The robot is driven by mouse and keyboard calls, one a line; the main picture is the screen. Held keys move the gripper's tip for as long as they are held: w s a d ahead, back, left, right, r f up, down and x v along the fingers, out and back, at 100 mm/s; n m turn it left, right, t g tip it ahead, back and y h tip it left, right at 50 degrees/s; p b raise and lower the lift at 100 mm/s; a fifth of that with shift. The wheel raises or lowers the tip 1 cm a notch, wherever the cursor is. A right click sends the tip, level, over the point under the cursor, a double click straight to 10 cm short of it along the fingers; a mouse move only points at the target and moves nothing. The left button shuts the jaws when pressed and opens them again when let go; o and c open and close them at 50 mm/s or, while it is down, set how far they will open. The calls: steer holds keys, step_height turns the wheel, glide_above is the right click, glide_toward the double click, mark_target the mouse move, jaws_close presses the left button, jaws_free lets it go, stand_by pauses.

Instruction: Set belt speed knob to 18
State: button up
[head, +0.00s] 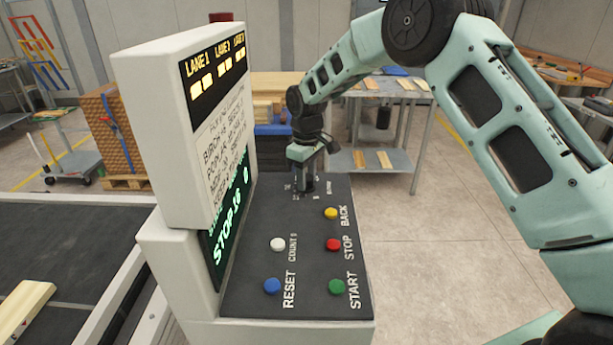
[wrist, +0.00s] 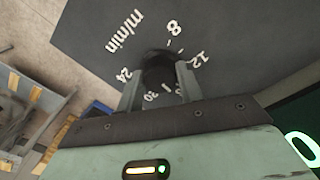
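The belt speed knob (wrist: 158,68) is a dark round knob on the dark console panel (head: 300,222). In the head view, my gripper (head: 306,180) is at the panel's far end and mostly hides the knob. The knob's pointer cannot be made out. The green display (head: 228,215) shows "STOP" and further characters, hard to read.
Yellow (head: 331,213), red (head: 333,244), green (head: 336,287), white (head: 278,244) and blue (head: 272,286) buttons sit nearer on the panel. The upright sign housing (head: 160,120) stands left of my gripper. A conveyor (head: 70,240) lies left. The floor right of the console is clear.

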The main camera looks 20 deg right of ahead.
mark_target(307, 177)
steer(key=shift+m, duration=0.4)
steer(key=shift+w+m+b, duration=0.1)
steer(key=shift+m+b, duration=0.4)
steer(key=shift+m, duration=2)
steer(key=shift+r, duration=0.1)
steer(key=o, duration=1)
step_height(307, 177, up, 17)
steer(key=b, duration=0.3)
steer(key=shift+r, duration=0.15)
